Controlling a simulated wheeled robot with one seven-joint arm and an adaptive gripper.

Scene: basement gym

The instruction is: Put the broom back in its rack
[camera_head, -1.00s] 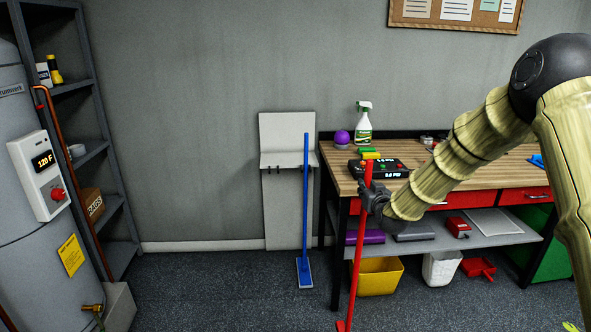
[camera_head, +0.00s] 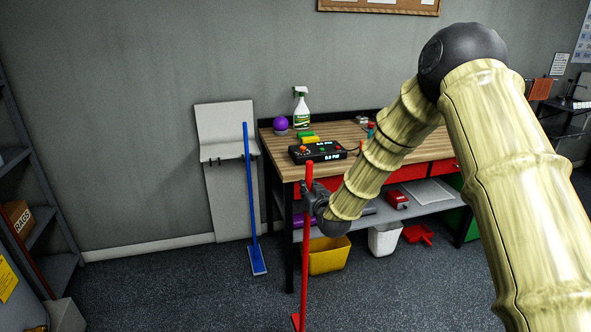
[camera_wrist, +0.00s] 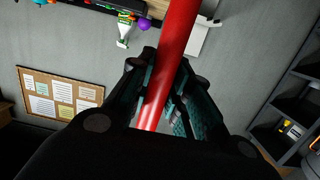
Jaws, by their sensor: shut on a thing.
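My gripper (camera_head: 309,196) is shut on the upper handle of a red broom (camera_head: 305,262) in front of the workbench's left end. The broom is nearly upright, its red head low at the bottom edge of the head view. In the wrist view the red handle (camera_wrist: 172,62) runs between the fingers. The pale grey rack (camera_head: 222,122), a tall panel with a ledge and small dark hooks, stands against the wall, left of and behind my gripper. A blue long-handled tool (camera_head: 250,205) stands at the rack's right side. The broom is apart from the rack.
The workbench (camera_head: 352,142) is right of the rack, bearing a spray bottle (camera_head: 301,108), a purple ball (camera_head: 281,124) and a black device (camera_head: 318,152). The floor left of the blue tool is clear.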

